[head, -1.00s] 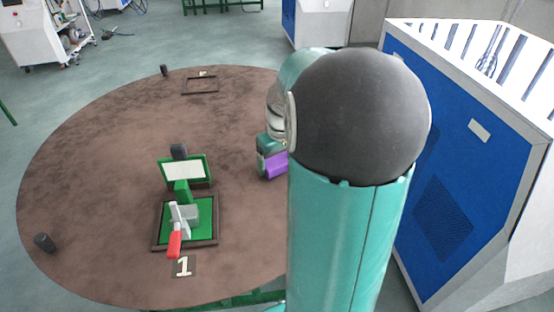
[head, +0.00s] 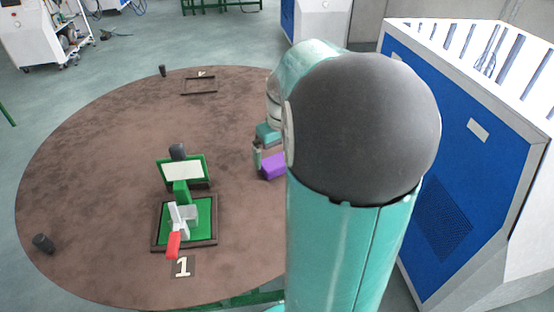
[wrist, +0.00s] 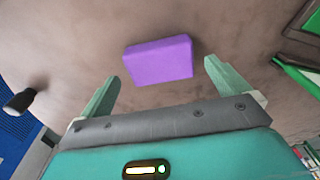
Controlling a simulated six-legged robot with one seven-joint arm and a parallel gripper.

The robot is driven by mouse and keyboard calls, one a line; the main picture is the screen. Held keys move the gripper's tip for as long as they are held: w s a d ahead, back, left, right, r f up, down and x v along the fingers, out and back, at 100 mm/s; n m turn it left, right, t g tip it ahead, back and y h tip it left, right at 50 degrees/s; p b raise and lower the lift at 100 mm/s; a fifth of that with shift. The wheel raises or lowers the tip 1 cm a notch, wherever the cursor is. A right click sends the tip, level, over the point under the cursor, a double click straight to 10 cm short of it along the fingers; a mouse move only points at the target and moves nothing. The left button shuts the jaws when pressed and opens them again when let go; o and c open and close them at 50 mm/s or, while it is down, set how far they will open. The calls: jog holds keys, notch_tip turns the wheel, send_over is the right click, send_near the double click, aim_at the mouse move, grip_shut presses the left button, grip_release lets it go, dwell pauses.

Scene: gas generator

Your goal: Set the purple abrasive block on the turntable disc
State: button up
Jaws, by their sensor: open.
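The purple abrasive block (head: 273,166) rests on the brown turntable disc (head: 110,130), near its right side beside my arm. In the wrist view the block (wrist: 158,60) lies just beyond my open fingertips, with disc surface showing around it. My gripper (wrist: 160,78) is open and empty. Its two green fingers stand apart on either side, nearer to the camera than the block, and I see no contact. In the head view my arm hides part of the gripper and the disc's right edge.
A green fixture with a red-handled clamp (head: 174,240) stands on the disc near a "1" label (head: 182,266). An empty dark frame (head: 200,85) lies at the back. Black knobs (head: 43,243) stand near the rim. A blue-and-white cabinet (head: 450,150) is at the right.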

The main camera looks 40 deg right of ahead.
notch_tip(320, 180, up, 9)
jog(key=s, duration=0.1)
jog(key=s+a+n+t, duration=0.1)
jog(key=s+a, duration=0.3)
jog(key=a, duration=0.9)
jog(key=s+a+f+n+t, duration=0.1)
jog(key=s+a+t, duration=0.2)
jog(key=a, duration=1.1)
jog(key=shift+s+a, duration=0.15)
jog(key=shift+s, duration=0.8)
